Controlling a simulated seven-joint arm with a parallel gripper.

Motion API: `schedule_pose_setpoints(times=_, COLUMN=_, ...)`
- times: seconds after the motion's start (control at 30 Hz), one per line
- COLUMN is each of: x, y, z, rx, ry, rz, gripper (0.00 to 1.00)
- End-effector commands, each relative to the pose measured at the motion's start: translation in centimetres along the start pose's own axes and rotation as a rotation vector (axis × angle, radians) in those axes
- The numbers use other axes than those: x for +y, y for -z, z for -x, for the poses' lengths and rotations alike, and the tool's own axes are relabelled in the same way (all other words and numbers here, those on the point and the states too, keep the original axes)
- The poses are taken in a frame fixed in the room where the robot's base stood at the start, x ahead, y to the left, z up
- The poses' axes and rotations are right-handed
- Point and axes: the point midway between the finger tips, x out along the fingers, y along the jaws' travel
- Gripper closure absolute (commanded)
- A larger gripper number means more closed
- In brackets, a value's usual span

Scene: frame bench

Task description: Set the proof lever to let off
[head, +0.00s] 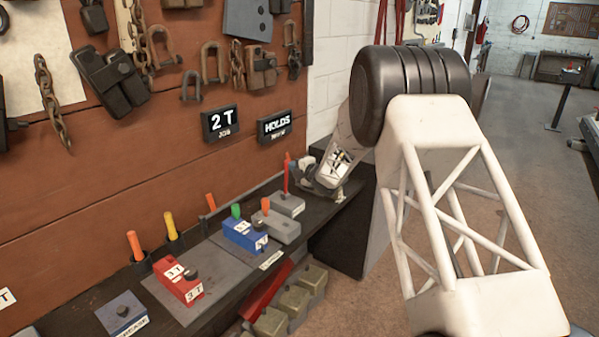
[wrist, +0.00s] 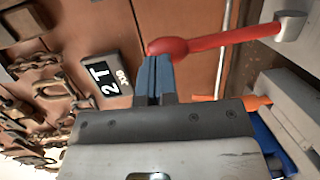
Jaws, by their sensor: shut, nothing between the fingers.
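The proof lever (head: 286,174) is a red stick standing nearly upright at the far end of the bench in the head view. In the wrist view the red lever (wrist: 205,43) runs from a grey pivot at the upper right to a rounded tip near my fingers. My gripper (wrist: 152,62) is shut and empty, its blue fingertips right by that tip; I cannot tell whether they touch. In the head view my gripper (head: 308,170) is just right of the lever. No let off marking is readable.
A red block (head: 178,280), a blue block (head: 243,235) and grey blocks stand on the bench. Orange and yellow handles (head: 171,226) rise behind. Chains and shackles hang above.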

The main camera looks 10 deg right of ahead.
Motion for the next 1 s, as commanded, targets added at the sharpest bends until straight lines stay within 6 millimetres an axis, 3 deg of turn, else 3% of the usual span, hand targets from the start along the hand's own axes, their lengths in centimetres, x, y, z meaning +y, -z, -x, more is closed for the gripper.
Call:
schedule_pose_setpoints(times=0.4, x=0.7, y=0.4, z=-1.9, rx=0.0, ry=0.016, rz=0.003, gripper=1.0)
schedule_pose_setpoints(times=1.0, x=1.2, y=0.6, z=-2.5, rx=0.002, ry=0.01, rz=0.005, gripper=1.0)
